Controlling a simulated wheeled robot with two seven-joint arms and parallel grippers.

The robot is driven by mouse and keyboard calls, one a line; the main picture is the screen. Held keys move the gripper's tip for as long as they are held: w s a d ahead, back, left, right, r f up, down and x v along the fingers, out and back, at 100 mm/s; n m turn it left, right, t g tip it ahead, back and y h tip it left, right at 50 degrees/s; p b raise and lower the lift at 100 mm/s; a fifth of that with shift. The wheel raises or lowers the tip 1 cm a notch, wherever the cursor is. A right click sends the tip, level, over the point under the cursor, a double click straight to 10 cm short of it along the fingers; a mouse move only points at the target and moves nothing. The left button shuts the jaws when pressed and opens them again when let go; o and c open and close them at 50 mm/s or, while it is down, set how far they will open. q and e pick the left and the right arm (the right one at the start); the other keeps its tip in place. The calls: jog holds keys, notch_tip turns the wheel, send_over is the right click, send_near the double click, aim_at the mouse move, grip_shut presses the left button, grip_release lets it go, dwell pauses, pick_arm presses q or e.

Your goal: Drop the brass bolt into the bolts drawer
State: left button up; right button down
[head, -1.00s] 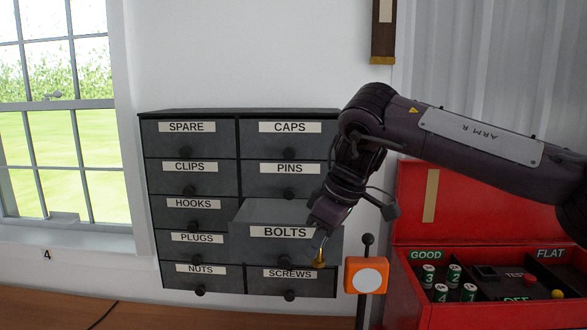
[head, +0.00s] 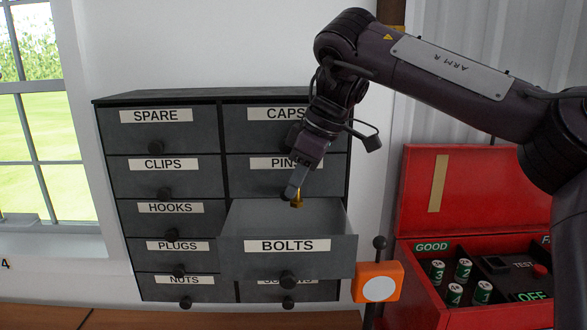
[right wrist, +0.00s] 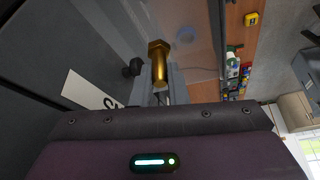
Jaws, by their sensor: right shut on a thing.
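The brass bolt (head: 297,199) is held at the tip of my right gripper (head: 294,190), which is shut on it. In the right wrist view the bolt (right wrist: 159,64) shows its hex head and shank between the fingers (right wrist: 160,85). The bolts drawer (head: 288,262) is pulled out from the dark grey cabinet, its open top facing up. In the head view the bolt appears above the drawer's opening, toward its right side; its exact height over the drawer is hard to tell. My left gripper is not in view.
The cabinet (head: 165,97) has several other labelled drawers, which look shut. To the right stand an orange device with a white disc (head: 378,283) on a post and an open red battery box (head: 425,310). A window (head: 50,150) is at the left.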

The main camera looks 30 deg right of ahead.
aim_at(296, 201)
jog(key=shift+w+f, duration=0.2)
jog(key=shift+f, duration=0.95)
jog(key=shift+s+f, duration=0.1)
jog(key=shift+f, duration=0.55)
jog(key=c, duration=1.5)
grip_release()
jog(key=shift+o, duration=0.8)
jog(key=shift+s+a+r, duration=0.1)
jog(key=shift+a+r, duration=0.05)
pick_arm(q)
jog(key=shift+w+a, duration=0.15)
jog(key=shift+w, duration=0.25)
